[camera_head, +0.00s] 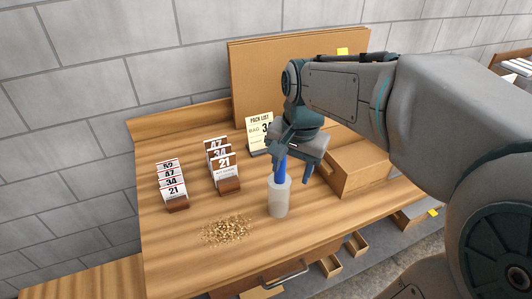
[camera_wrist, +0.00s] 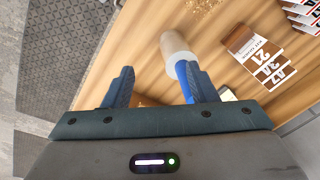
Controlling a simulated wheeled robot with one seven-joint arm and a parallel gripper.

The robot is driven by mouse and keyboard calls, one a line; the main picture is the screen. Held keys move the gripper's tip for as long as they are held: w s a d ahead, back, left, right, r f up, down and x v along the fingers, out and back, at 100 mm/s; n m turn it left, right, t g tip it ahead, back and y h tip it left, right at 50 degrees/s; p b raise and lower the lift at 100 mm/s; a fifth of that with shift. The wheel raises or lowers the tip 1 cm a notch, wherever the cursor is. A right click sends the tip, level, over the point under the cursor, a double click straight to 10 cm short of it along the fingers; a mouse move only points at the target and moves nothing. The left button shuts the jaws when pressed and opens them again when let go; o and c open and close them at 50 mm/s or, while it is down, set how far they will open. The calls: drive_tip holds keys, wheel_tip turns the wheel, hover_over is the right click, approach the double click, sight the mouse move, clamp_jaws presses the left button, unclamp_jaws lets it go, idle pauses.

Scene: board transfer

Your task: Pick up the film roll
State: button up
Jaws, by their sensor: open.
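The film roll (camera_head: 279,199) is a pale, translucent cylinder standing upright on the wooden table, near its front middle. A bright blue bar (camera_head: 281,171) shows at its top, apparently its handle or core. In the wrist view the roll (camera_wrist: 174,46) lies beyond the fingertips, and the blue bar (camera_wrist: 184,78) runs close beside the right finger, not midway between the fingers. My gripper (camera_head: 291,163) is above and slightly right of the roll, with its jaws apart and nothing held (camera_wrist: 158,69). Whether a finger touches the blue bar cannot be told.
A cardboard box (camera_head: 356,166) stands right of the gripper. Numbered cards in wooden holders (camera_head: 229,186) (camera_head: 177,203) stand left of the roll. A pile of golden bits (camera_head: 226,231) lies front left. A pack list sign (camera_head: 259,130) and cardboard sheets (camera_head: 256,77) stand behind.

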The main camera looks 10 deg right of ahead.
drive_tip(key=w+r+m+p, duration=0.1)
drive_tip(key=w+r+m, duration=0.1)
drive_tip(key=w+r+m+g+p, duration=0.1)
drive_tip(key=w+r, duration=0.1)
drive_tip(key=w+a+r+m+p, duration=0.1)
drive_tip(key=w+r+m, duration=0.1)
drive_tip(key=shift+w+r+m, duration=0.3)
drive_tip(key=shift+w, duration=0.1)
drive_tip(key=shift+w+p, duration=0.2)
drive_tip(key=shift+p, duration=0.1)
approach(279, 184)
drive_tip(key=shift+w+a+p, duration=0.1)
drive_tip(key=shift+w+p, duration=0.2)
drive_tip(key=shift+w, duration=0.3)
drive_tip(key=shift+w+f+p, duration=0.15)
drive_tip(key=shift+f+p, duration=0.15)
drive_tip(key=shift+f, duration=1)
drive_tip(key=shift+w+f+p, duration=0.1)
drive_tip(key=shift+f+p, duration=0.2)
drive_tip(key=shift+f, duration=1.05)
clamp_jaws()
